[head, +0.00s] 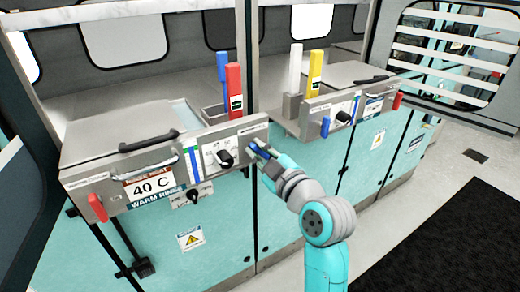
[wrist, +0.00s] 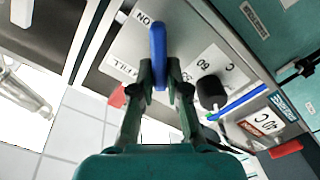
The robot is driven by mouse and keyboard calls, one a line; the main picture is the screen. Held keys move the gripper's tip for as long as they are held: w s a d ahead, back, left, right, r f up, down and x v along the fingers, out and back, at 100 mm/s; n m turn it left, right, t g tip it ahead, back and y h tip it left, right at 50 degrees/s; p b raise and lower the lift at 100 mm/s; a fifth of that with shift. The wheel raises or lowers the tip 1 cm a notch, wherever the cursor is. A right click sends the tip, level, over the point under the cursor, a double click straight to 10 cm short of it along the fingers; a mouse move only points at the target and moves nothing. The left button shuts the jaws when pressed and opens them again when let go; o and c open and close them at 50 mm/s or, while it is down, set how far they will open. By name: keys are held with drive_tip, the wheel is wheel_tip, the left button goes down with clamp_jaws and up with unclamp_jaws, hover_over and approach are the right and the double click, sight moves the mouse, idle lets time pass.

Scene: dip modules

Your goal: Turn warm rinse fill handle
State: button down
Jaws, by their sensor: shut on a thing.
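The warm rinse module (head: 120,150) stands on the left, with a metal front panel and a "40 C WARM RINSE" sign (head: 150,189). Its blue fill handle (wrist: 157,42) is at the panel's right end, beside a partly hidden label ending in "FILL" (wrist: 120,66). My gripper (wrist: 160,75) is shut on the handle, with one finger on each side.
A black knob (head: 225,157) is left of my gripper, and a red handle (head: 97,208) is at the panel's far left. A second module (head: 335,105) to the right has its own blue handle (head: 325,127). Open floor with a black mat (head: 440,220) lies at right.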

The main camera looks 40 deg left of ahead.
drive_tip(key=shift+s+a+f+n, duration=0.1)
drive_tip(key=shift+f+n, duration=0.1)
drive_tip(key=shift+n, duration=1.45)
drive_tip(key=shift+s+d+f+n, duration=0.1)
drive_tip(key=shift+f+n, duration=0.15)
drive_tip(key=shift+n, duration=1.35)
drive_tip(key=shift+s+a+f+n, duration=0.1)
drive_tip(key=shift+f+n, duration=0.1)
drive_tip(key=shift+n, duration=1.45)
drive_tip(key=c, duration=1.2)
unclamp_jaws()
drive_tip(key=shift+o, duration=0.2)
drive_tip(key=v, duration=1.2)
drive_tip(key=shift+f, duration=0.15)
